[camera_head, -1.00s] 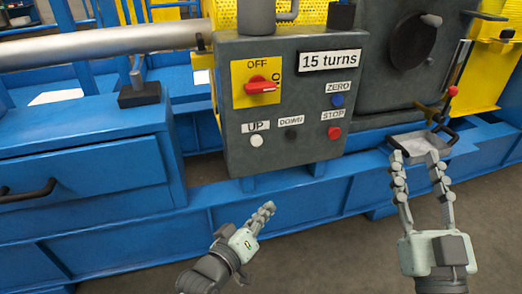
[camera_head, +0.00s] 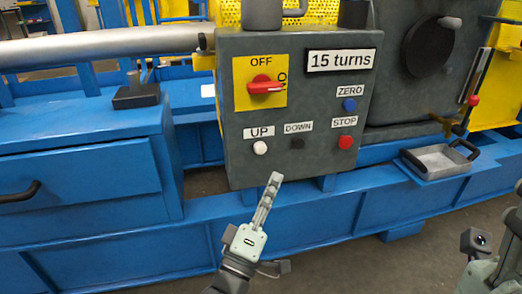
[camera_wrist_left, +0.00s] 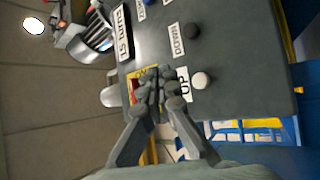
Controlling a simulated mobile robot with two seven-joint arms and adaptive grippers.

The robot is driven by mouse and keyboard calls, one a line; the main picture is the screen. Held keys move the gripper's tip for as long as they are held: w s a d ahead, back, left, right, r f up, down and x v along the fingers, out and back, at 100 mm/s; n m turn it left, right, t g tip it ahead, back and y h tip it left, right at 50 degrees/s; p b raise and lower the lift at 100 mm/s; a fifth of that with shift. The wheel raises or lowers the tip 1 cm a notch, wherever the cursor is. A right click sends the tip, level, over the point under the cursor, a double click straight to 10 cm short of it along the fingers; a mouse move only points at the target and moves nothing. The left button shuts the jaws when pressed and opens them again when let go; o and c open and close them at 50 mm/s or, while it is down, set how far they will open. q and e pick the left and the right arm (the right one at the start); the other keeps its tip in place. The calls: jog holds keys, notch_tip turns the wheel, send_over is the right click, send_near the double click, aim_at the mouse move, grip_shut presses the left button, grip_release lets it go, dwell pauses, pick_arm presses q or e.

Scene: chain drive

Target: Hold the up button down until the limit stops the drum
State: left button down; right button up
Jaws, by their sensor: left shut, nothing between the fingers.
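The white UP button (camera_head: 260,148) is on the front of a grey control box (camera_head: 310,180), under its UP label (camera_head: 258,132). My left gripper (camera_head: 274,180) is shut and empty. Its tips are just below and a little right of the UP button in the head view, apart from it in the picture. In the left wrist view the UP button (camera_wrist_left: 200,80) shows right of the shut fingertips (camera_wrist_left: 158,86). The display (camera_head: 341,60) reads 15 turns. My right gripper is only partly in view at the right edge; its fingers cannot be made out.
A black DOWN button (camera_head: 297,143), a red STOP button (camera_head: 345,142) and a blue ZERO button (camera_head: 349,105) sit near the UP button. The red rotary switch (camera_head: 265,86) is above. A grey tray (camera_head: 440,160) is at right.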

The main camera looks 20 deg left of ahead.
aim_at(266, 146)
pick_arm(q)
jog(key=shift+w+a+b, duration=0.35)
jog(key=shift+w+a, duration=0.45)
jog(key=shift+w, duration=0.4)
jog(key=shift+w+a+b, duration=0.3)
jog(key=shift+w+a, duration=0.55)
jog(key=shift+w, duration=0.4)
jog(key=shift+w+a+b, duration=0.35)
jog(key=shift+w+a, duration=0.45)
jog(key=shift+w, duration=0.4)
jog(key=shift+w, duration=0.1)
jog(key=shift+w+a, duration=0.2)
jog(key=shift+w, duration=0.05)
jog(key=shift+w+a, duration=0.3)
jog(key=shift+w, duration=0.1)
dwell(3.6)
